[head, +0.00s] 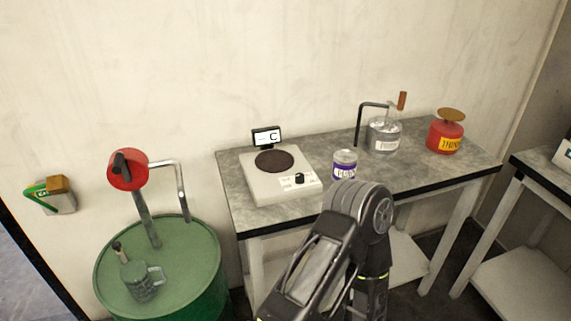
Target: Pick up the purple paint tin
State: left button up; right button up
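The purple paint tin (345,160) stands upright on the grey workbench (266,212), just right of the scale. It has a pale silver lid and body and a purple label with white lettering. One of my dark arms rises from the bottom of the picture, and its bent joint is just in front of and below the tin, at the bench's front edge. The joint hides or nearly meets the tin's lower edge, and I cannot tell whether they touch. No gripper fingers show in the head view.
A white scale (262,187) with a dark round plate and a small display (267,136) is left of the tin. A silver can (384,136) with a bent black tube and a red safety can (446,135) stand to the right. A green drum (200,262) with a red-headed pump (128,170) is at left.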

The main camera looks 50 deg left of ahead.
aim_at(344, 162)
jog(key=u, duration=1.45)
jog(key=i+j+z, duration=0.15)
jog(key=z, duration=0.3)
jog(key=i+j+z, duration=0.2)
jog(key=z, duration=0.25)
jog(key=i+j+z, duration=0.1)
jog(key=j+z, duration=0.15)
jog(key=z, duration=0.25)
